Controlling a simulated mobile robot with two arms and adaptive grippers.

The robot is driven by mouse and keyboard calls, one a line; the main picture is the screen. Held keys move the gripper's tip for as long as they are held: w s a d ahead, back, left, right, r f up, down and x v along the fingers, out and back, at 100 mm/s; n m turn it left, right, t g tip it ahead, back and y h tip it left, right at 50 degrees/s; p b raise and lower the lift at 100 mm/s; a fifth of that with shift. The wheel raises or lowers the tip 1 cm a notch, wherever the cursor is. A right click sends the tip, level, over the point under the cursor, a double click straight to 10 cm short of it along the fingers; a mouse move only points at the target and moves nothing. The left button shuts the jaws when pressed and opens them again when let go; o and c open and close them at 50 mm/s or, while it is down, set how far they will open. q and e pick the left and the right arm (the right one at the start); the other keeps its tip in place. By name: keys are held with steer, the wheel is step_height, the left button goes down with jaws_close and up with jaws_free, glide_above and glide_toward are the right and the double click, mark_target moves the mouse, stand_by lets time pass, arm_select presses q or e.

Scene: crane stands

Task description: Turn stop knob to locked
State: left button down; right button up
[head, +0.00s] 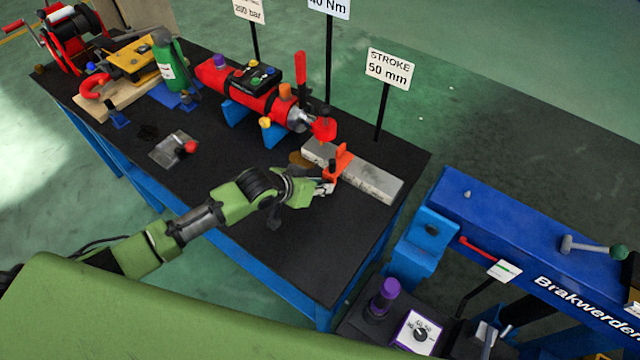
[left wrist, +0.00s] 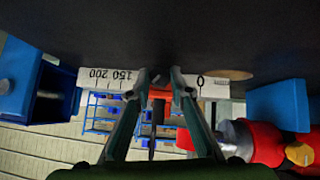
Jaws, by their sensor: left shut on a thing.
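The orange stop (head: 343,158) sits on a pale scale bar (head: 375,182) at the right end of the black table, under the "STROKE 50 mm" sign (head: 389,70). A small dark stop knob (head: 332,166) shows at the stop's near side. My left gripper (head: 327,186) is at the stop, shut on the knob, whose grip is partly hidden by the fingers. In the left wrist view the fingers (left wrist: 160,88) stand either side of the orange stop (left wrist: 160,94), in front of the scale bar (left wrist: 100,78). The knob's locked mark cannot be read. My right gripper is out of view.
A red cylinder unit (head: 245,90) lies on blue supports left of the stop. A grey plate with a red knob (head: 175,149) lies on the table. A blue beam machine (head: 530,225) stands at the right. The table front (head: 290,255) is clear.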

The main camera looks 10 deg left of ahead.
arm_select(q)
steer(key=shift+d+r+m+y+p, duration=0.25)
steer(key=shift+y+p, duration=0.35)
steer(key=shift+p, duration=0.3)
steer(key=shift+s+d+f+m+t+y+p, duration=0.1)
steer(key=shift+m+t+y+p, duration=0.3)
steer(key=shift+y+p, duration=0.15)
steer(key=shift+f+y, duration=0.1)
steer(key=shift+y, duration=0.25)
steer(key=shift+s+d+f+m+t+y+b, duration=0.1)
steer(key=shift+m+t+y+b, duration=0.05)
steer(key=shift+m+t+y, duration=0.2)
steer(key=shift+d+f+m+t+y+b, duration=0.15)
steer(key=shift+m+t+y, duration=0.15)
steer(key=shift+y, duration=0.15)
steer(key=shift+m+t+y+b, duration=0.6)
steer(key=shift+y+b, duration=0.3)
steer(key=shift+y, duration=0.1)
steer(key=shift+r, duration=0.1)
steer(key=c, duration=1.8)
jaws_free()
